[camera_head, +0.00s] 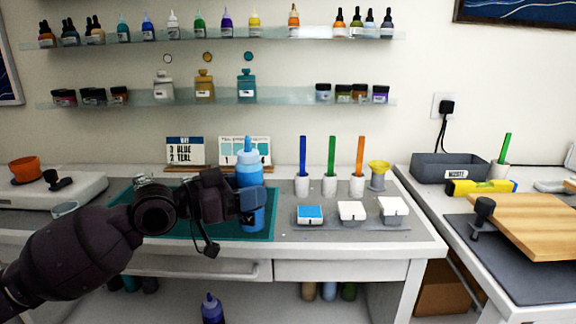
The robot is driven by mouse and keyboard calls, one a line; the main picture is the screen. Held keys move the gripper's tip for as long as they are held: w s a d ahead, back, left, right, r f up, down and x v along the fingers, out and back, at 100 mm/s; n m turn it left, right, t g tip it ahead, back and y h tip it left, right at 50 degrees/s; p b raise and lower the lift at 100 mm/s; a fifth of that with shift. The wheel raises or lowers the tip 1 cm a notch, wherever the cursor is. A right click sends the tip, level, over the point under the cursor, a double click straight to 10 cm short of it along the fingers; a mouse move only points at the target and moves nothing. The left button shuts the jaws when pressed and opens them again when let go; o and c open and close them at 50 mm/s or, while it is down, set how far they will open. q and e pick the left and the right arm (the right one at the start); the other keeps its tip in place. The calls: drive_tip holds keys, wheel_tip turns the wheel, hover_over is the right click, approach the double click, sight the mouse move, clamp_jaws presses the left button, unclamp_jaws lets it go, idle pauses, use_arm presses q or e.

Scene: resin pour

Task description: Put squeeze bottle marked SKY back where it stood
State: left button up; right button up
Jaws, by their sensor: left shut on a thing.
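A light blue squeeze bottle (249,165) stands upright in my left gripper (246,201), which is shut around its middle. The gripper hides part of the bottle, and I cannot read a SKY mark on it. The bottle's lower end shows below the jaws, in front of the teal mat (262,232); I cannot tell whether it touches the mat. The upper wall shelf (222,41) holds a row of small bottles, with a bare pale stretch between the orange bottle (294,21) and the dark-capped droppers. My right gripper is not in view.
Two cards, one a swatch card (244,150), stand behind the bottle. To the right are white cups with coloured sticks (331,184), a yellow funnel (379,170) and several small blocks (351,211). The lower shelf (215,101) holds jars and larger bottles. A purple bottle (211,310) stands below the table.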

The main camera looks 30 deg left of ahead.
use_arm(q)
drive_tip(key=shift+s+d+f, duration=0.35)
drive_tip(key=shift+s, duration=0.15)
drive_tip(key=s+d+f+n+t+y, duration=0.2)
drive_tip(key=s+d+f+n+y, duration=0.4)
drive_tip(key=s+d+f+y, duration=0.3)
drive_tip(key=d+f, duration=0.4)
drive_tip(key=f, duration=0.2)
drive_tip(key=shift+d, duration=0.35)
